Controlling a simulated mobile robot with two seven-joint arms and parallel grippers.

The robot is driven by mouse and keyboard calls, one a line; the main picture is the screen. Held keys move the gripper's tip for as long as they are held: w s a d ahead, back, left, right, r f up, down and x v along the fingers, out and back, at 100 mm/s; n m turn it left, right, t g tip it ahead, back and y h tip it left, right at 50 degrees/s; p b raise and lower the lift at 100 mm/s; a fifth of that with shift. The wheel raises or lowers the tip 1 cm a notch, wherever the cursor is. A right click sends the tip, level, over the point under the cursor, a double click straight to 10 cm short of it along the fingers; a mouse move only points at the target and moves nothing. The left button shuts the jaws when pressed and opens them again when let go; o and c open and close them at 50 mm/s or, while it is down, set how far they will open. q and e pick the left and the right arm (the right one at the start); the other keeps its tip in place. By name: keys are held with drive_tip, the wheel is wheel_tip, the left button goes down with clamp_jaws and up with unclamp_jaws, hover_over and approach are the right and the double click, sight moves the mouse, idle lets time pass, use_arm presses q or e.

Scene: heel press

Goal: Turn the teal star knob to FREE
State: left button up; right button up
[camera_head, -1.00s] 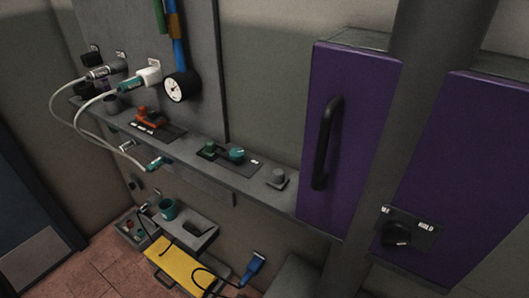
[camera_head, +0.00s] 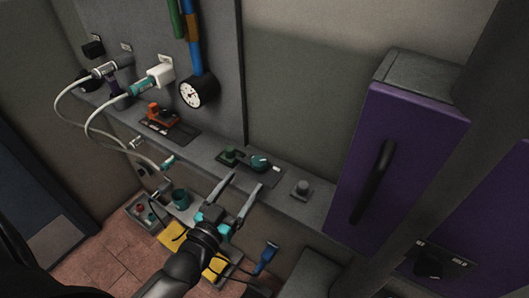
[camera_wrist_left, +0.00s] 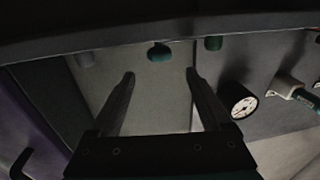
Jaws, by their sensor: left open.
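The teal star knob (camera_head: 258,161) sits on a dark plate on the grey shelf, with a small white label at its right. The label is too small to read. In the left wrist view the knob (camera_wrist_left: 159,52) shows ahead, roughly centred between the finger lines. My left gripper (camera_head: 246,182) is open and empty, in front of the shelf and just short of the knob. Its fingers (camera_wrist_left: 160,75) are spread apart in the left wrist view and do not appear to touch the knob. My right gripper is not in view.
A green knob (camera_head: 230,154) stands close left of the teal one, and a grey knob (camera_head: 301,188) stands to the right. An orange valve (camera_head: 160,115), a gauge (camera_head: 193,93) and looped white cables are farther left. A purple cabinet (camera_head: 400,150) juts out at right.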

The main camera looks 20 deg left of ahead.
sight(262, 156)
use_arm(q)
drive_tip(key=w+b, duration=0.1)
drive_tip(key=w, duration=1.1)
drive_tip(key=shift+w+d, duration=0.2)
drive_tip(key=shift+c, duration=0.3)
clamp_jaws()
idle(0.3)
